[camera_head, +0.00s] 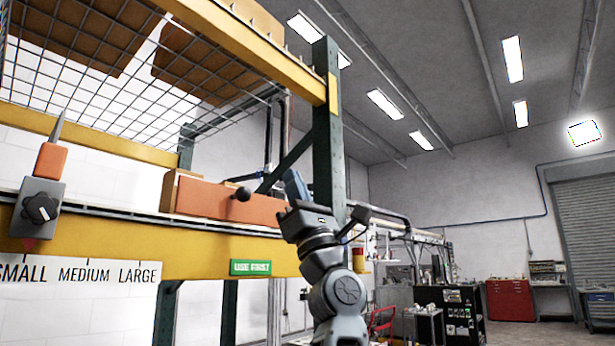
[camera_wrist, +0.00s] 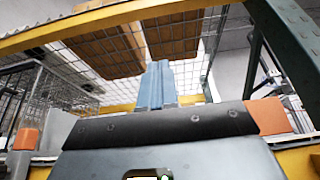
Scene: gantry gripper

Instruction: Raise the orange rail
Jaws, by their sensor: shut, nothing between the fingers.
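In the wrist view the shut blue fingers (camera_wrist: 157,84) point up at the rack, empty. A piece of the orange rail (camera_wrist: 268,115) shows right of my dark gripper body, which hides its middle.
A grey slider block with a black knob (camera_head: 41,208) and an orange part sits left on the beam, above a size label (camera_head: 80,272). A green upright post (camera_head: 328,130) stands close behind my gripper. Cardboard boxes (camera_head: 200,65) rest on wire mesh overhead. Open room lies right.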

